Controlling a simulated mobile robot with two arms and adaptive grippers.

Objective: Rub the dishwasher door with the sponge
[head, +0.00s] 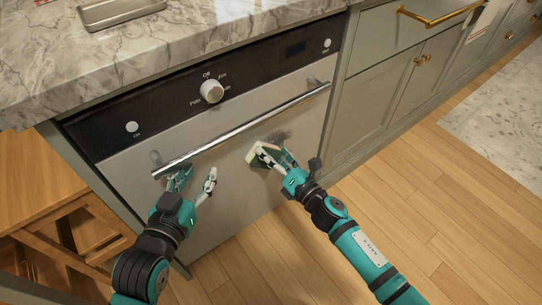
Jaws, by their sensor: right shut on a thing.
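The dishwasher door (222,205) is a silver panel below a black control strip, with a long bar handle (245,128) across its top. A dark smudge (279,136) shows on the door, right of its middle. My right gripper (268,155) is shut on a pale sponge (254,152) at the door, just left of and below the smudge. The gripper hides part of the sponge, and I cannot tell whether the sponge touches the door. My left gripper (193,184) is open and empty in front of the door, below the handle's left end.
A marble countertop (220,40) overhangs the dishwasher and bears a metal tray (118,10). Grey-green cabinets (385,85) with brass handles stand to the right. A wooden shelf unit (70,215) stands at the left. The wood floor at the right is clear, with a rug (500,120).

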